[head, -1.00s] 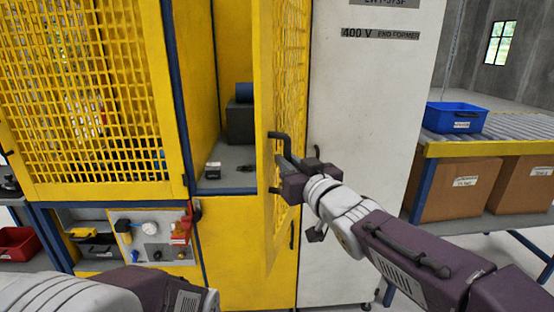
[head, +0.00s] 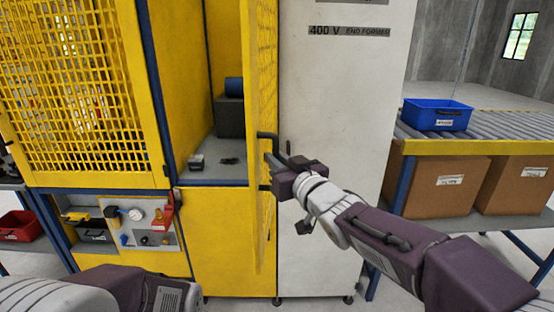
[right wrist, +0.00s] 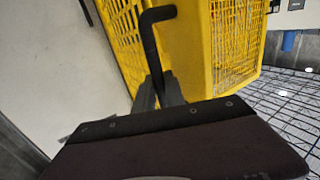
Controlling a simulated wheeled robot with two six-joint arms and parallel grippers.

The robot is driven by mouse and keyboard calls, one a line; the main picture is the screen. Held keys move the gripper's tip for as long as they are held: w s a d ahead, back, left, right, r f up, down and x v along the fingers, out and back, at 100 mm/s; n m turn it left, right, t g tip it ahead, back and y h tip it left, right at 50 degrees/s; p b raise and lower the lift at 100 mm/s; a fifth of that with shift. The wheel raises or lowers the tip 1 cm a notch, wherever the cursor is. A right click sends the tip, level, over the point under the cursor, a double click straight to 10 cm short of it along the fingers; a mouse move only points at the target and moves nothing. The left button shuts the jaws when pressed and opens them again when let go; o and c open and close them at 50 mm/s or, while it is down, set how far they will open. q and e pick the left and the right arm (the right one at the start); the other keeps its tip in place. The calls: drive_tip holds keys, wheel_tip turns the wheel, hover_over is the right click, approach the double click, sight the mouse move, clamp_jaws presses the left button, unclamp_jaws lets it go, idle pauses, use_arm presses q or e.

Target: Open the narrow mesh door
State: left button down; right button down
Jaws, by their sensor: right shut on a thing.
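The narrow mesh door (head: 263,75) is yellow and stands swung open, seen nearly edge-on in the head view. It also shows in the right wrist view (right wrist: 122,40). Its black bar handle (head: 267,135) sits on the door's face. My right gripper (head: 279,163) is shut on the handle, which rises from between the fingers in the right wrist view (right wrist: 150,45). The opening left of the door shows a grey shelf (head: 215,172) with a dark block and blue cylinder. My left arm shows at the lower left; its gripper fingers cannot be made out.
A white cabinet (head: 335,110) stands right behind the door. A wide mesh panel (head: 80,90) is at left, above a control panel (head: 140,222). A roller conveyor (head: 480,128) with a blue bin (head: 437,114) is at right, boxes below.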

drive_tip(key=shift+r, duration=0.35)
drive_tip(key=c, duration=1.6)
unclamp_jaws()
drive_tip(key=shift+o, duration=1)
drive_tip(key=shift+w+f, duration=0.15)
drive_tip(key=shift+f, duration=0.1)
drive_tip(key=v, duration=0.9)
drive_tip(key=shift+d, duration=0.1)
